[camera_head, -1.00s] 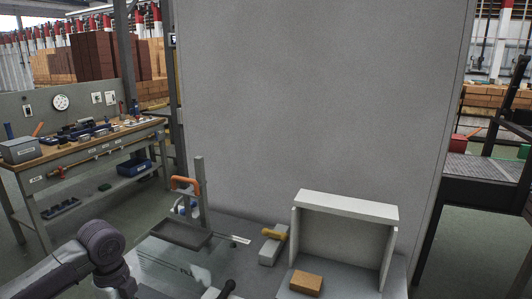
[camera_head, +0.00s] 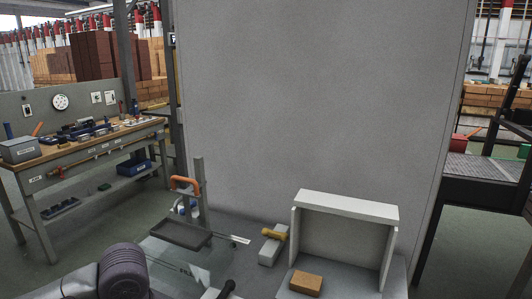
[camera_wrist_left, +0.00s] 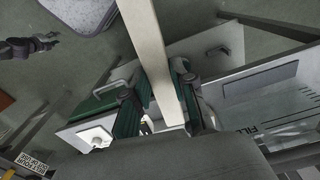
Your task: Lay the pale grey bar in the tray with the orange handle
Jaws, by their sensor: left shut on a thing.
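The pale grey bar (camera_wrist_left: 153,60) is long and straight and runs from the top edge to the middle of the left wrist view. My left gripper (camera_wrist_left: 160,98) is shut on it, with one finger on each side. The bar's far end is cut off by the top of that view. In the head view, the shallow dark grey tray (camera_head: 180,234) lies left of centre. The orange handle (camera_head: 185,184) stands at a post behind it. The left gripper and bar do not show in the head view.
A glassy panel lies around and in front of the tray. To its right are a grey block with a yellow grip (camera_head: 272,246), a pale open box (camera_head: 345,210) and an orange-brown block (camera_head: 306,283). A tall grey panel (camera_head: 320,100) stands behind. A workbench (camera_head: 85,150) is at left.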

